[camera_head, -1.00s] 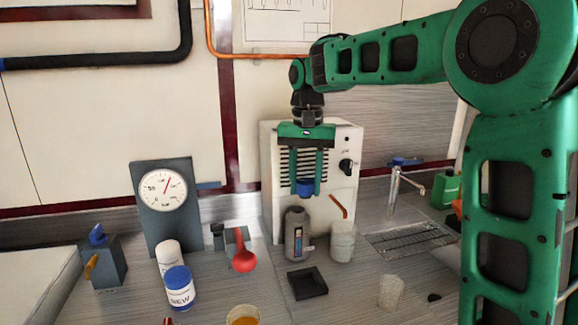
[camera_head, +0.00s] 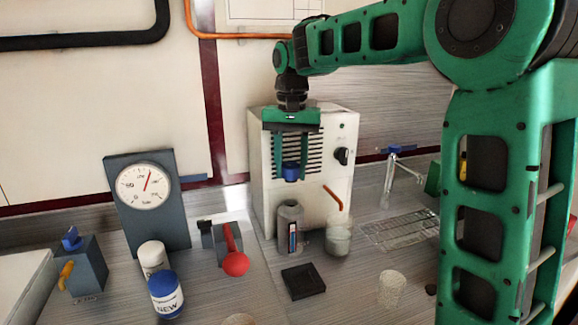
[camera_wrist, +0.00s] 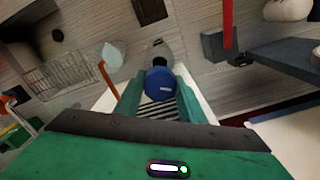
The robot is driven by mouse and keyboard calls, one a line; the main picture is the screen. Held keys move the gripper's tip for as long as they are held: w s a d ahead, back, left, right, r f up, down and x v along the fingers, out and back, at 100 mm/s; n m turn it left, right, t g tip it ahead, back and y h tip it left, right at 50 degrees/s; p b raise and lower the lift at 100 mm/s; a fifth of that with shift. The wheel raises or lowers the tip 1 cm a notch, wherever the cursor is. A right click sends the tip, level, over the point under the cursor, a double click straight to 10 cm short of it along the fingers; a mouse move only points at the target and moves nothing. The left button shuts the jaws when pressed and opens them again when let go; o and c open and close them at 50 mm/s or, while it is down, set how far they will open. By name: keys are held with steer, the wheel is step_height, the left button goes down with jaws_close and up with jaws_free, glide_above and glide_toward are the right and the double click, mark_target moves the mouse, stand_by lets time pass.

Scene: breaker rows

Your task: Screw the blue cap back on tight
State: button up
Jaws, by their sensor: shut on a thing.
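My gripper (camera_head: 291,177) is shut on the blue cap (camera_head: 291,171) and holds it in the air. The grey bottle (camera_head: 290,229) with a dark and blue label stands upright on the counter beneath, its top uncapped. A visible gap separates the cap from the bottle top. In the head view the cap looks roughly in line above the bottle. In the wrist view the cap (camera_wrist: 160,84) sits between the green fingers, and the bottle (camera_wrist: 160,52) shows partly hidden behind it.
A white vented box (camera_head: 331,197) stands behind the bottle. A cloudy beaker (camera_head: 339,239) is close at its right, a black square tray (camera_head: 304,281) in front. A red-handled item (camera_head: 234,262), a jar marked NEW (camera_head: 166,294) and a gauge (camera_head: 146,188) are to the left.

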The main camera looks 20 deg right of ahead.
mark_target(291, 165)
steer(key=shift+s+f, duration=0.1)
steer(key=shift+f, duration=2.55)
steer(key=shift+f, duration=0.9)
steer(key=o, duration=1.1)
steer(key=shift+r, duration=0.1)
step_height(291, 165, up, 11)
steer(key=shift+f, duration=0.2)
